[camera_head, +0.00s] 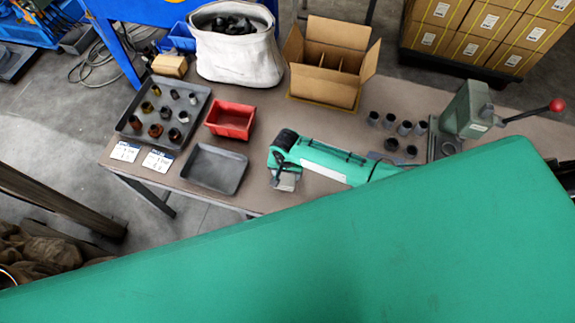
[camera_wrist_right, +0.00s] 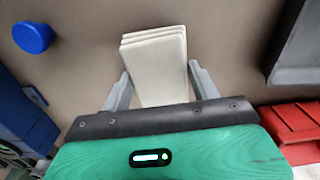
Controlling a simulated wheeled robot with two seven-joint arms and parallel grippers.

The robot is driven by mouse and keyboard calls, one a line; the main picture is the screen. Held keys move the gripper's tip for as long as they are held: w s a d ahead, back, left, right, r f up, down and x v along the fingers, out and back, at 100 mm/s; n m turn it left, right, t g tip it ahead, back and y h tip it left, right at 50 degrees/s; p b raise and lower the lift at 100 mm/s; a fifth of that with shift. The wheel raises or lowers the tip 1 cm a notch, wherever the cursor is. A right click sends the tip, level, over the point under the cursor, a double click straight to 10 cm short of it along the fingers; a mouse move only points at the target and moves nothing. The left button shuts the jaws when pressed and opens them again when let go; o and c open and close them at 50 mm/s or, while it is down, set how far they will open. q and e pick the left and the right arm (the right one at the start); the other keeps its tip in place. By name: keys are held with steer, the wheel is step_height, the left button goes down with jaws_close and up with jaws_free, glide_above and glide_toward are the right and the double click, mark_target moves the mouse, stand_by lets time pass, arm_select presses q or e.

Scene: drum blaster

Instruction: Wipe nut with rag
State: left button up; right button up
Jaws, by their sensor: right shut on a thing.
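Several nuts and similar metal pieces (camera_head: 165,111), some dark and some rusty brown, stand in the dark grey tray (camera_head: 127,127) at the left of the table. My right gripper (camera_head: 285,180) is over the table's front part, right of the empty dark tray. In the wrist view, its two grey fingers stand on either side of a folded, layered off-white rag (camera_wrist_right: 155,65) and are shut on it. In the head view the rag shows only as a small pale patch below the gripper. My left gripper is not in view.
An empty dark tray (camera_head: 215,169) and a red bin (camera_head: 230,120) lie between the gripper and the nuts. A white bag (camera_head: 235,62), an open cardboard box (camera_head: 327,88) and a press (camera_head: 467,110) stand behind. A large green surface hides the lower foreground.

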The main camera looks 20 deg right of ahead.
steer(key=shift+s, duration=0.15)
steer(key=shift+w+d+b, duration=0.15)
steer(key=shift+w+d, duration=0.2)
steer(key=shift+w, duration=0.3)
steer(key=shift+w+d+b, duration=0.1)
steer(key=shift+w+d, duration=0.2)
steer(key=shift+w, duration=0.35)
steer(key=shift+w+d+b, duration=0.15)
steer(key=shift+w+d, duration=0.2)
steer(key=shift+w, duration=0.3)
step_height(320, 180, up, 2)
steer(key=shift+r+p, duration=0.1)
steer(key=shift+p, duration=1.15)
step_height(320, 180, up, 2)
steer(key=shift+r+p, duration=0.1)
steer(key=shift+p, duration=0.45)
steer(key=shift+r, duration=0.75)
